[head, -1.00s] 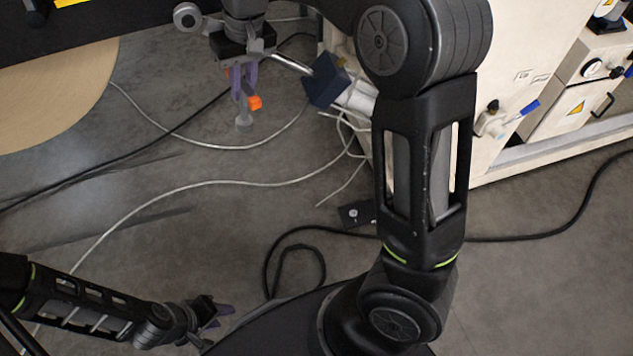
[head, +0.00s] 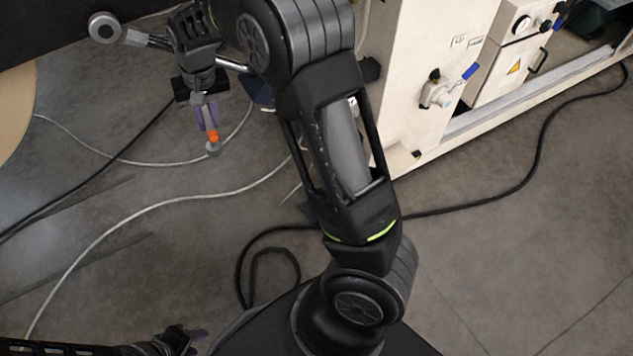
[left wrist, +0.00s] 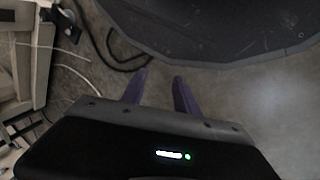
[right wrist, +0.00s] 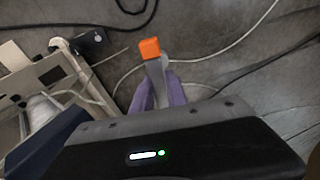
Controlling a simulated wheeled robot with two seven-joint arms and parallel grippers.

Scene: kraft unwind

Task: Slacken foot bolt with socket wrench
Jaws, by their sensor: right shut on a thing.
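My right gripper (head: 207,118) is shut on the socket wrench (head: 213,136), a grey tool with an orange band, which hangs below the fingers above the floor. In the right wrist view the wrench's orange part (right wrist: 149,49) sticks out beyond the purple fingers. A dark plate (right wrist: 90,43) with a small light round spot lies on the floor beside the machine frame, apart from the wrench. I cannot tell whether the spot is the foot bolt. My left gripper (head: 190,340) is low in the head view. Its purple fingers (left wrist: 159,84) are apart and empty.
The cream machine (head: 425,50), with a blue-handled valve (head: 440,92), stands at the upper right. A dark blue block (right wrist: 45,140) is beside my right gripper. White and black cables (head: 150,207) cross the grey floor. A round wooden surface (head: 15,110) is at left.

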